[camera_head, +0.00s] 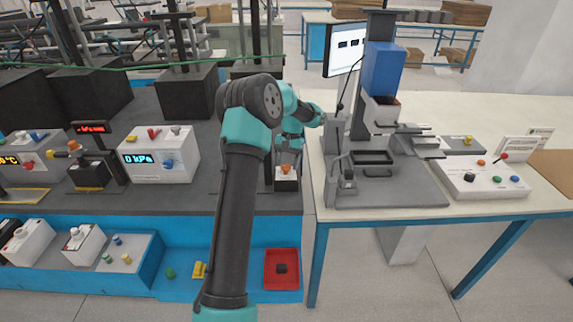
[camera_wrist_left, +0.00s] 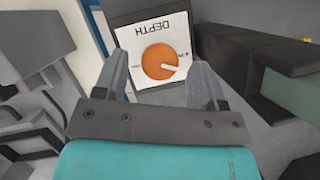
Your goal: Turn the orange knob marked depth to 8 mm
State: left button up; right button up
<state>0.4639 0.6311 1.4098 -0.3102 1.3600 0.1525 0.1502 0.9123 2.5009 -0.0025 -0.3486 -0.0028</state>
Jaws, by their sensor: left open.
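The orange depth knob (camera_wrist_left: 159,61) is round with a white pointer and sits on a white plate (camera_wrist_left: 145,28) marked DEPTH, which appears upside down in the left wrist view. The pointer aims right and slightly down in that view; the small scale marks are too small to read. In the head view the knob (camera_head: 286,169) sits on a small dark box with a white front. My left gripper (camera_wrist_left: 157,68) is open, its two fingers on either side of the knob in the picture; I cannot tell whether they touch it. My right gripper is not in view.
A white-fronted 0 kPa box (camera_head: 160,158) stands left of the knob. A grey press fixture (camera_head: 385,190) and a white control panel (camera_head: 485,182) stand on the right table. A red tray (camera_head: 270,287) lies below at the front.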

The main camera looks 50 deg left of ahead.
pick_arm(q)
jog(key=shift+s+f, duration=0.15)
jog(key=shift+f, duration=0.25)
jog(key=shift+c, duration=0.2)
jog(key=c, duration=0.9)
jog(key=shift+o, duration=0.2)
jog(key=shift+d+m, duration=0.1)
jog(key=shift+m, duration=0.3)
jog(key=m+y, duration=0.1)
jog(key=m, duration=0.1)
jog(key=m+y, duration=0.1)
jog(key=m, duration=0.2)
jog(key=shift+d+g, duration=0.1)
jog(key=shift+g, duration=0.2)
jog(key=m+y, duration=0.1)
jog(key=m, duration=0.2)
jog(key=m+t+y, duration=0.1)
jog(key=m, duration=0.2)
jog(key=shift+d, duration=0.15)
jog(key=shift+y, duration=0.3)
